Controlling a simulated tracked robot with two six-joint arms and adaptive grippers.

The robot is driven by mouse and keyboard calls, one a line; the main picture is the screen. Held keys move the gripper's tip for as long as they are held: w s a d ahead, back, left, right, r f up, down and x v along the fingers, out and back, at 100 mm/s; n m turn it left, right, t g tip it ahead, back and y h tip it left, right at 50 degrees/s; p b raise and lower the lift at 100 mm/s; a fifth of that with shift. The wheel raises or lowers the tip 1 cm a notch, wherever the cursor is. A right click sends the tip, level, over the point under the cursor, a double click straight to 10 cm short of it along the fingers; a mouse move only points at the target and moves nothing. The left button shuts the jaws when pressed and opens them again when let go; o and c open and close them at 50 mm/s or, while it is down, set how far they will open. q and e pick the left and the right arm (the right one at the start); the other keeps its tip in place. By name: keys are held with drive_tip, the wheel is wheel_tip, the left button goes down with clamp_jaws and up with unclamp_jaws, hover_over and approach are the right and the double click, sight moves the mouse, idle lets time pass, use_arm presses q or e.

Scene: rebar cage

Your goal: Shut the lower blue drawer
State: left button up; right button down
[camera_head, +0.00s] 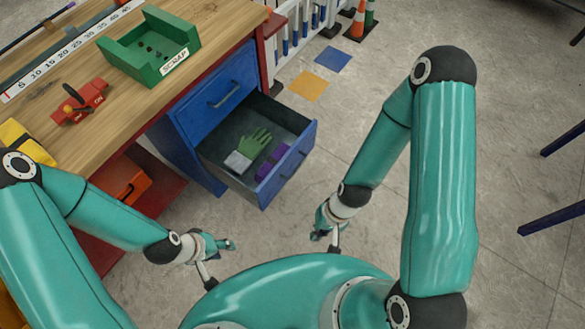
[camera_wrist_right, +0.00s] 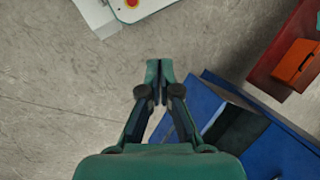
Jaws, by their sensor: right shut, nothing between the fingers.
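The lower blue drawer (camera_head: 286,166) stands pulled out from the blue cabinet beneath the workbench. Inside it lie a green glove with a grey-white cuff (camera_head: 250,146) and a purple item (camera_head: 273,158). The upper blue drawer (camera_head: 218,95) is shut. My right gripper (camera_head: 322,236) is in front of the open drawer, a little to the right and apart from its front panel. In the right wrist view it is shut and empty (camera_wrist_right: 153,72), with blue drawer parts (camera_wrist_right: 200,108) beside it. My left gripper (camera_head: 226,244) hangs left of the drawer; its jaw opening is unclear.
The wooden benchtop (camera_head: 120,130) holds a green scrap tray (camera_head: 150,50) and a red tool (camera_head: 82,102). An orange box (camera_head: 127,185) sits on the red lower shelf. Blue legs (camera_head: 552,217) stand far right. Floor around the drawer front is clear.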

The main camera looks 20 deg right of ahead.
drive_tip(key=s+f+m+g+y+b, duration=0.2)
drive_tip(key=s+f+m+g+b, duration=0.15)
drive_tip(key=f+b, duration=0.3)
drive_tip(key=m+t+y+b, duration=0.5)
drive_tip(key=m+t+b, duration=1.4)
drive_tip(key=m, duration=0.2)
approach(286, 162)
drive_tip(key=b+x, duration=0.3)
drive_tip(key=x, duration=0.3)
drive_tip(key=shift+w+a, duration=0.1)
drive_tip(key=shift+a, duration=0.1)
drive_tip(key=shift+w+a, duration=0.25)
drive_tip(key=shift+w, duration=0.15)
use_arm(q)
wheel_tip(286, 162, down, 31)
drive_tip(key=shift+r, duration=0.1)
use_arm(e)
drive_tip(key=shift+d, duration=0.1)
